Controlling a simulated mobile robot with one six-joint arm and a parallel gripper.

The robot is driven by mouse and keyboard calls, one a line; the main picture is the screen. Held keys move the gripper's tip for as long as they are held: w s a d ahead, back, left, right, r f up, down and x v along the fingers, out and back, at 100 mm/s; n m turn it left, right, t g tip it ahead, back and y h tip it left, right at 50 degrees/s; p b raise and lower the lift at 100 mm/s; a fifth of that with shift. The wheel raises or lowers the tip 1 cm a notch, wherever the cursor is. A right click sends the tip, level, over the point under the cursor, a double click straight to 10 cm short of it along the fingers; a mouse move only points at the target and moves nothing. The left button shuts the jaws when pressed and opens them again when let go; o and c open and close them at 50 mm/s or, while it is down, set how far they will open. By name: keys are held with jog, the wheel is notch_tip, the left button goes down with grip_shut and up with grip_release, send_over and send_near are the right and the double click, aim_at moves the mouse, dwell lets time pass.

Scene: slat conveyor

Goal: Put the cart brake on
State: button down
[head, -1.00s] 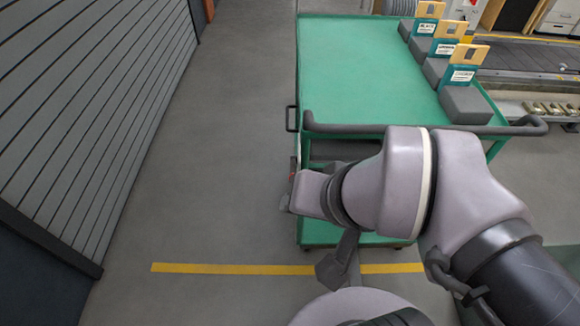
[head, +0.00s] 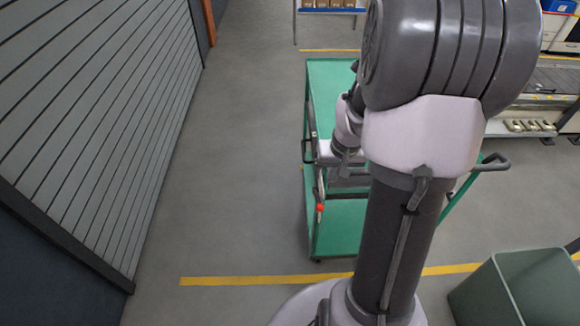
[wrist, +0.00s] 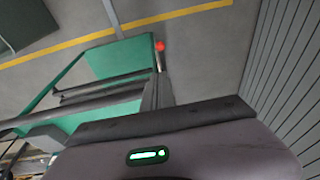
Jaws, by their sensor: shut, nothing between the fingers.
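The green cart (head: 330,85) stands ahead of me, its top partly hidden behind my arm. A lever with a red knob (head: 320,207), which looks like the brake, is at the cart's left near side, low by the lower shelf (head: 345,225). The knob also shows in the wrist view (wrist: 160,46), against the floor just past the shelf edge. My gripper (wrist: 157,92) is shut and empty beside the cart's near left end. The knob lies beyond its fingers in the wrist view; whether they touch the lever's rod, I cannot tell.
A slatted grey wall (head: 100,130) runs along the left, with clear floor (head: 240,170) between it and the cart. A yellow floor line (head: 250,281) crosses in front. A grey-green bin (head: 515,290) stands at lower right. A conveyor (head: 555,80) is at the far right.

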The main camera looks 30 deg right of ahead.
aim_at(322, 206)
jog(key=b+x, duration=0.1)
jog(key=x, duration=0.3)
jog(key=b+x, duration=0.2)
jog(key=x, duration=0.2)
jog(key=b+x, duration=0.1)
jog(key=x, duration=0.3)
jog(key=shift+s+a+f+b, duration=0.3)
jog(key=shift+f+b, duration=0.1)
jog(key=shift+f, duration=0.05)
jog(key=shift+a+f, duration=0.2)
jog(key=shift+f, duration=0.35)
jog(key=shift+b, duration=0.3)
